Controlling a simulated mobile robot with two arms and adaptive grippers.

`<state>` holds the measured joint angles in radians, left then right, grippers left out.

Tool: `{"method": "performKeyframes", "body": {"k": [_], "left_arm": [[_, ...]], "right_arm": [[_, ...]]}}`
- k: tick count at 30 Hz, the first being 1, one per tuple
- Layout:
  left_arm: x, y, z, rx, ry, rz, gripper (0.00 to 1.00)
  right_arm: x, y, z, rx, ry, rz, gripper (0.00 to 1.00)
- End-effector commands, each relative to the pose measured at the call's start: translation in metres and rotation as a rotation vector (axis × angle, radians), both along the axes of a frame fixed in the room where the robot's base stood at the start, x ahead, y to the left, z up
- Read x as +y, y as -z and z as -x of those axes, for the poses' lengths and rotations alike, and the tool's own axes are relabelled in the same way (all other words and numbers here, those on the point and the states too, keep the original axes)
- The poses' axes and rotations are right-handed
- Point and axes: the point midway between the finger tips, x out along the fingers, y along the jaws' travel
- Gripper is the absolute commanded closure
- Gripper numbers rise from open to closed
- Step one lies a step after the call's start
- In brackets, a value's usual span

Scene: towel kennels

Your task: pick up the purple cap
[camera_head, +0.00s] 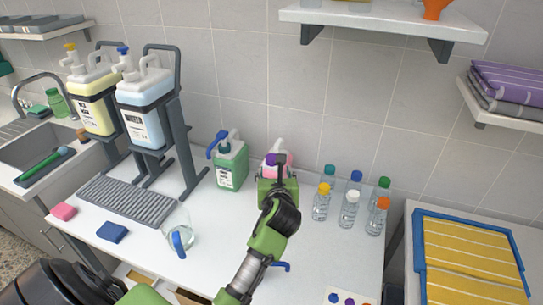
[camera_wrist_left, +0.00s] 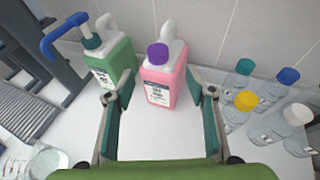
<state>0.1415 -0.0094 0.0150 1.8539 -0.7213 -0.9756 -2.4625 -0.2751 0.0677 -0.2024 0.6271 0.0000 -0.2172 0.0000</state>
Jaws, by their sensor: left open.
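The purple cap (camera_wrist_left: 157,54) is on the neck of a pink bottle (camera_wrist_left: 165,85) with a white handle, upright on the white counter. In the head view the purple cap (camera_head: 270,159) and the pink bottle (camera_head: 285,160) are partly hidden by my left gripper (camera_head: 279,170). In the left wrist view my left gripper (camera_wrist_left: 160,88) is open and empty. Its fingers are spread on either side of the pink bottle's image, with the cap beyond the tips. My right gripper is not in view.
A green jug (camera_head: 231,165) with a blue pump stands close to the left of the pink bottle. Several small capped bottles (camera_head: 349,208) stand to the right. A clear pitcher (camera_head: 178,228) and a drip tray (camera_head: 128,202) are at left. A shelf (camera_head: 380,22) hangs above.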

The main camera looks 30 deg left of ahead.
Motion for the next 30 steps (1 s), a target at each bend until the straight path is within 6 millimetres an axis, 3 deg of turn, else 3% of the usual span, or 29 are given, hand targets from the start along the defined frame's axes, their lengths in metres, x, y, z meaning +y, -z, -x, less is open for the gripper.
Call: {"method": "performKeyframes", "body": {"k": [6, 8, 11, 19, 30], "left_arm": [[0.021, 0.012, -0.029, -0.001, 0.0, 0.001, 0.5], [0.025, 0.015, -0.034, 0.0, -0.001, 0.002, 0.5], [0.029, 0.017, -0.039, -0.001, -0.001, 0.003, 0.5], [0.042, 0.022, -0.053, 0.0, -0.002, 0.006, 0.5], [0.062, 0.035, -0.078, -0.002, 0.0, 0.004, 0.5]], "right_arm": [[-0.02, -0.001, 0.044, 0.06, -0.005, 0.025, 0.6], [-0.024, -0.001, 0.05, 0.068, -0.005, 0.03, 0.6], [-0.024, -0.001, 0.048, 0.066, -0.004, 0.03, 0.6], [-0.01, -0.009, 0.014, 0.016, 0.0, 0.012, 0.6], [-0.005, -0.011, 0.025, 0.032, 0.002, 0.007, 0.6]]}}
